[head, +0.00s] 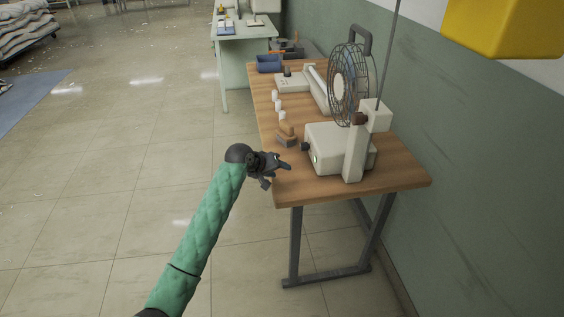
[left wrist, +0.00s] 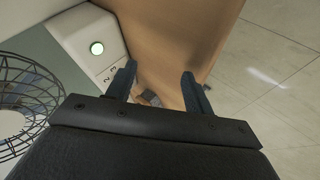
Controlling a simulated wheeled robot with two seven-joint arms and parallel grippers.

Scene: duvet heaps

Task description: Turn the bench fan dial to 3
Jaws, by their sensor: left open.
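The bench fan stands near the front end of a wooden bench. Its black wire cage (head: 349,84) rises behind a white base box (head: 330,140). A small dark knob (head: 305,147), likely the dial, sticks out of the box's left side; its setting is too small to read. My left gripper (head: 281,173) is open, just left of the box at the bench edge. No dial shows clearly there. My right gripper is not in view.
On the wooden bench (head: 400,180) a brown block (head: 286,134), small white cylinders (head: 277,104) and a blue bin (head: 268,63) lie beyond the gripper. A yellow object (head: 505,28) hangs at upper right, near the green wall.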

